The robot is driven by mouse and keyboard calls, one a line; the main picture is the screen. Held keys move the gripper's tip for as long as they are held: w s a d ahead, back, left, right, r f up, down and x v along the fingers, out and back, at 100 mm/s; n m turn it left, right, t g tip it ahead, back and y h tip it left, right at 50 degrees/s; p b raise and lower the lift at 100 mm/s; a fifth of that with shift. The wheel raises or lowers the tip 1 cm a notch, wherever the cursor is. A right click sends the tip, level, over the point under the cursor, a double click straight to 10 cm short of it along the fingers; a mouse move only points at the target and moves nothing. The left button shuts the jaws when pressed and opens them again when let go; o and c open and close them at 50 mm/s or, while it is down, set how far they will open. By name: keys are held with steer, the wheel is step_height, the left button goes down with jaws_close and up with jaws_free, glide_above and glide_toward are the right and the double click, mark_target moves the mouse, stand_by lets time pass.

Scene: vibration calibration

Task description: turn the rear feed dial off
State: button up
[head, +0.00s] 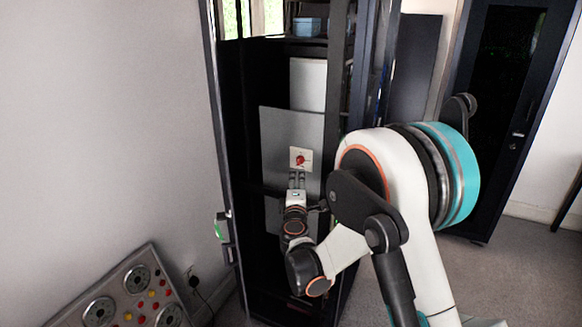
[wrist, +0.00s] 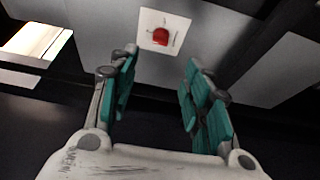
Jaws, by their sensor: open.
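The dial (head: 300,160) is a red knob on a small pale square plate, fixed to a grey panel (head: 279,124) inside the open dark cabinet. In the wrist view the red dial (wrist: 160,36) sits at the top middle, with faint marks on the plate around it. My gripper (head: 297,177) is just below the dial in the head view. In the wrist view my gripper (wrist: 159,75) is open and empty, its teal-padded fingers spread to either side below the dial. The fingers appear apart from the dial.
The cabinet's dark frame posts (head: 338,90) stand close on both sides of my arm. A blue box (head: 306,27) sits on an upper shelf. A panel with several round gauges and coloured buttons (head: 128,293) is at the lower left. Another dark cabinet (head: 497,110) stands at the right.

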mark_target(299, 163)
steer(key=w, duration=0.6)
steer(key=w+b, duration=0.1)
steer(key=w, duration=0.5)
steer(key=shift+w+a+b, duration=0.2)
steer(key=shift+w+b, duration=0.1)
steer(key=shift+w, duration=0.05)
jaws_close()
